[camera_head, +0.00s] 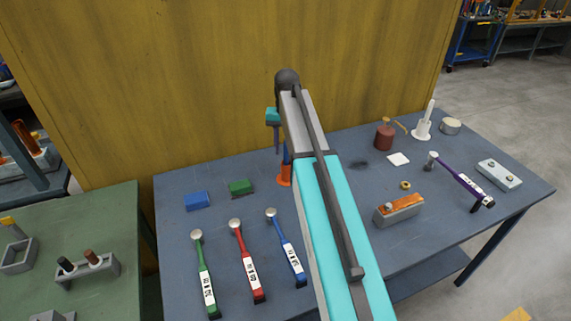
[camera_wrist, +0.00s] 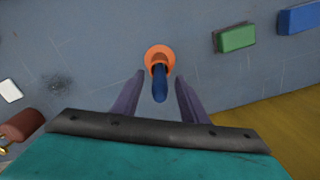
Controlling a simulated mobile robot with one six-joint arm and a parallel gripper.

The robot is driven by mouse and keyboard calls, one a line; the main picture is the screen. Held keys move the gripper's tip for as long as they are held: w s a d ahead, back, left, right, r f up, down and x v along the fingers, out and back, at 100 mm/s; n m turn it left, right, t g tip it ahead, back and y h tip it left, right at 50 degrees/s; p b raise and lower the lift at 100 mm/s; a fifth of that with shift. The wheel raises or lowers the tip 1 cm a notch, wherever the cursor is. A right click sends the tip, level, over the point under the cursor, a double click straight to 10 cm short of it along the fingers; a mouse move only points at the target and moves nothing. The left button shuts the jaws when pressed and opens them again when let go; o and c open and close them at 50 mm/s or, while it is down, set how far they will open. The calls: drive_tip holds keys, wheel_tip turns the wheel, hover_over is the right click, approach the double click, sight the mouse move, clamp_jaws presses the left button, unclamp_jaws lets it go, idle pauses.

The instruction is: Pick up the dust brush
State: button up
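An upright blue-handled item with a flared orange base, which looks like the dust brush (camera_head: 285,178), stands on the blue-grey table near its back edge. In the wrist view the dust brush (camera_wrist: 159,84) is seen from above, its handle pointing toward the camera. My gripper (camera_head: 278,152) is above it at the back of the table, partly hidden by my arm. In the wrist view my gripper (camera_wrist: 160,78) is open, with one finger on each side of the handle and a gap showing on both sides.
A green block (camera_head: 241,188) and a blue block (camera_head: 197,201) lie left of the brush. Several labelled tools, including a red one (camera_head: 248,262), lie in front. A dark red can (camera_head: 384,137) and white upright piece (camera_head: 422,130) stand right. A yellow wall (camera_head: 180,80) rises behind.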

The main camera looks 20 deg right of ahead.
idle(0.5)
clamp_jaws()
drive_tip(key=shift+r, duration=0.2)
drive_tip(key=shift+r+p, duration=3.15)
drive_tip(key=shift+r, duration=1.7)
